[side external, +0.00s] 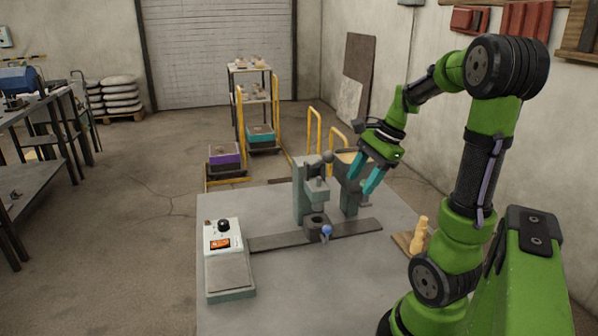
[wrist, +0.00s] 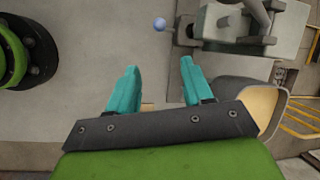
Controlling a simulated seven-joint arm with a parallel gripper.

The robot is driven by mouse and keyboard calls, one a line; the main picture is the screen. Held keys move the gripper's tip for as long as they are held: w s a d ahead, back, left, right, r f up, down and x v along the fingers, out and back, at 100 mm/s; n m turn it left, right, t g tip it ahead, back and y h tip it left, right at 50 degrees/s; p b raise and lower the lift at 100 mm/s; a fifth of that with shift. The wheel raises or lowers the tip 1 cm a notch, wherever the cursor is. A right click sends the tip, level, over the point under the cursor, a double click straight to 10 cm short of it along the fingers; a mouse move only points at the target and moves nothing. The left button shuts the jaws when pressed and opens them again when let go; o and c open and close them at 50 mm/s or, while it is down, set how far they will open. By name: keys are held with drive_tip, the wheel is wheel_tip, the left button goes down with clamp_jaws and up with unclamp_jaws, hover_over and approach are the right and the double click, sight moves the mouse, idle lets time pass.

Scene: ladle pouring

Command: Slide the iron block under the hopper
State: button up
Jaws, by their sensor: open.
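A small dark block with a round opening (side external: 316,220), which looks like the iron block, sits on a dark flat rail (side external: 275,241). A blue ball knob (side external: 326,231) sticks out from its front; the knob also shows in the wrist view (wrist: 160,24). The block lies below a grey press-like head on a column (side external: 303,200). The hopper (wrist: 228,88), a grey bin with a tan inside, stands to the right of the column in the side view. My gripper (side external: 359,187) is open and empty, in front of the hopper and above the rail's right part. Its teal fingers (wrist: 159,66) are apart from the knob.
A scale-like box with a black dial and orange display (side external: 222,243) stands at the rail's left end. A yellow bottle-shaped object (side external: 419,235) is on a wooden board at the right. The grey table (side external: 300,290) is clear in front of the rail.

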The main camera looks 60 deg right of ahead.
sight(328, 230)
drive_tip(key=shift+m, duration=0.4)
drive_tip(key=x, duration=0.5)
drive_tip(key=a+x, duration=0.1)
drive_tip(key=x, duration=0.5)
drive_tip(key=w+x, duration=0.1)
drive_tip(key=x, duration=0.4)
drive_tip(key=shift+w+a+f, duration=0.1)
drive_tip(key=shift+a, duration=0.15)
clamp_jaws()
drive_tip(key=shift+d, duration=0.1)
